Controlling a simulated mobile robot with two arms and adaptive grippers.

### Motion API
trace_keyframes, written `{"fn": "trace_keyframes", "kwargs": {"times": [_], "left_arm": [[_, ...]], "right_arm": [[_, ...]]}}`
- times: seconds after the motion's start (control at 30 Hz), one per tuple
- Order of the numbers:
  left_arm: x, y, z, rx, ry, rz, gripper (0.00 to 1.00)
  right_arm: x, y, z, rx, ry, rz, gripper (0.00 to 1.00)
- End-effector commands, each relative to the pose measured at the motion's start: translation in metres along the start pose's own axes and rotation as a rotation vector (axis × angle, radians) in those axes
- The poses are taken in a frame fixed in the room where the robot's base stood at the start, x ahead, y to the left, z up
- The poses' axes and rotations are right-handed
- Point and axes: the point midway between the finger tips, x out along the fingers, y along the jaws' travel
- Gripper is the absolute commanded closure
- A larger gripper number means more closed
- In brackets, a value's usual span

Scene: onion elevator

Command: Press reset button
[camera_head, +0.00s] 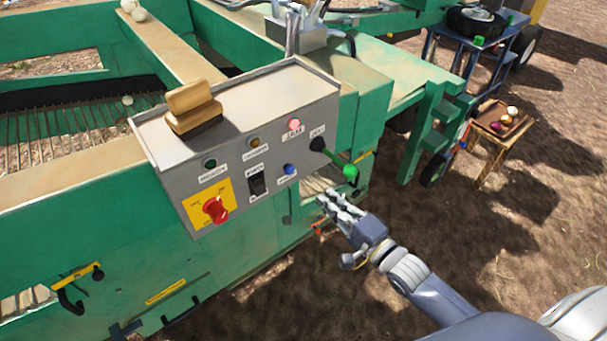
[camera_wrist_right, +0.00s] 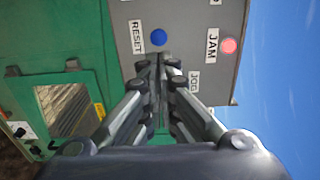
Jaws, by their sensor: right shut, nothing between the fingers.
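The blue reset button (camera_head: 289,169) is on the lower right of the grey control panel (camera_head: 235,180), on the green machine. In the right wrist view the blue button (camera_wrist_right: 158,37) sits beside the RESET label (camera_wrist_right: 137,37), just beyond my fingertips. My right gripper (camera_head: 325,198) is shut and empty, below and to the right of the button in the head view. In the right wrist view the closed fingers (camera_wrist_right: 157,62) point toward the panel, a little below the button. I cannot tell whether they touch the panel. My left gripper is not in view.
A green-tipped lever (camera_head: 350,171) sticks out near my right gripper. The panel also has a red knob (camera_head: 215,210) on a yellow plate, a black switch (camera_head: 257,185) and a pink JAM light (camera_head: 294,125). A wooden brush (camera_head: 193,107) lies on top.

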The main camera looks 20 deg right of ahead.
Motion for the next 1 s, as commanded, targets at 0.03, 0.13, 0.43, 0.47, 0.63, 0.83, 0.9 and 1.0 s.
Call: {"fn": "trace_keyframes", "kwargs": {"times": [0.03,0.13,0.43,0.47,0.63,0.83,0.9,1.0], "left_arm": [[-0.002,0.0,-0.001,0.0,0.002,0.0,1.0],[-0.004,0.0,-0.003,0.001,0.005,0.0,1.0],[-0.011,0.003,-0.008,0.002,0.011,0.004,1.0],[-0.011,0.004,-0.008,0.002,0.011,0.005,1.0],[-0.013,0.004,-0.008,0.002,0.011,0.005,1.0],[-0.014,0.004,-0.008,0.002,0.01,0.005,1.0],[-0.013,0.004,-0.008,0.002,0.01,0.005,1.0],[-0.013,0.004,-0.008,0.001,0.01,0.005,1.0]], "right_arm": [[0.011,-0.003,0.0,0.0,0.001,-0.004,1.0],[0.028,-0.003,0.0,0.0,0.0,-0.004,1.0],[0.078,-0.002,0.0,0.0,0.0,-0.002,1.0],[0.082,-0.002,0.0,0.0,0.0,-0.002,1.0],[0.097,-0.001,0.0,0.0,0.0,0.0,1.0],[0.102,0.0,0.0,-0.001,-0.001,0.0,1.0],[0.102,0.0,0.0,-0.001,-0.001,0.0,1.0],[0.102,0.0,0.0,-0.001,0.0,0.0,1.0]]}}
